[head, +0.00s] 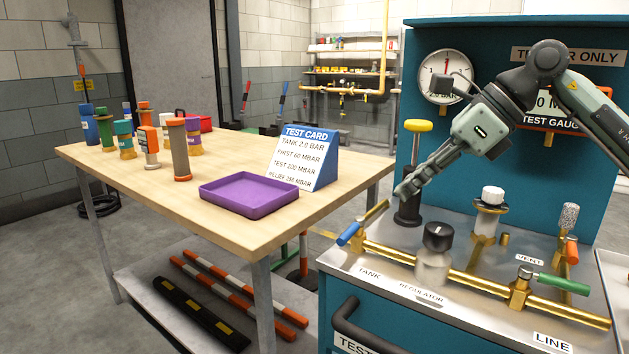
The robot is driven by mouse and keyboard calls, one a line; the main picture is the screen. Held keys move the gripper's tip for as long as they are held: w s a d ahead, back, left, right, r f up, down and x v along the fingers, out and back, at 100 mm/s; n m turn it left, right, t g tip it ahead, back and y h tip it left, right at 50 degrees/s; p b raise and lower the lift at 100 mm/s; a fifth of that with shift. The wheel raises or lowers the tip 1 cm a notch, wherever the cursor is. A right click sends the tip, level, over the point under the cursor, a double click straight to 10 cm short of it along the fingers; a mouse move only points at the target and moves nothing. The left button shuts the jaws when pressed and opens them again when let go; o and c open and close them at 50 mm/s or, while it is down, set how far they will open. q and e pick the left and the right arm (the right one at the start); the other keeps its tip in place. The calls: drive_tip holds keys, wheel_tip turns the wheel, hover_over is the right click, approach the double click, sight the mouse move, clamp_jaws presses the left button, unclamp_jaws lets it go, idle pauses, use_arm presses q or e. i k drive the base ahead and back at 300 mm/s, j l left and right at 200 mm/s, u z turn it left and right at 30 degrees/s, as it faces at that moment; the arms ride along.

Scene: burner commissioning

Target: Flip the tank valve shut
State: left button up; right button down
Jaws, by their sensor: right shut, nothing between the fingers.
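The tank valve's blue handle (349,234) is at the left end of the brass pipe on the test bench, above the TANK label (369,272). The handle points toward the front left, at an angle to the pipe. My right gripper (404,190) reaches in from the right, with its fingers shut and empty. In the picture its fingertips are above and to the right of the blue handle, apart from it and in front of a dark post with a yellow top (418,126). My left gripper is not in view.
The regulator's black knob (438,236), a white-capped fitting (492,196), a green lever (563,284) and an orange-handled vent valve (571,250) stand along the bench. A gauge (446,77) hangs on the back panel. A wooden table (130,180) with a purple tray (250,207) stands left.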

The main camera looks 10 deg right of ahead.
sight(359, 221)
drive_tip(key=k+j, duration=0.25)
drive_tip(key=k, duration=0.2)
drive_tip(key=k+j, duration=0.3)
drive_tip(key=k, duration=0.15)
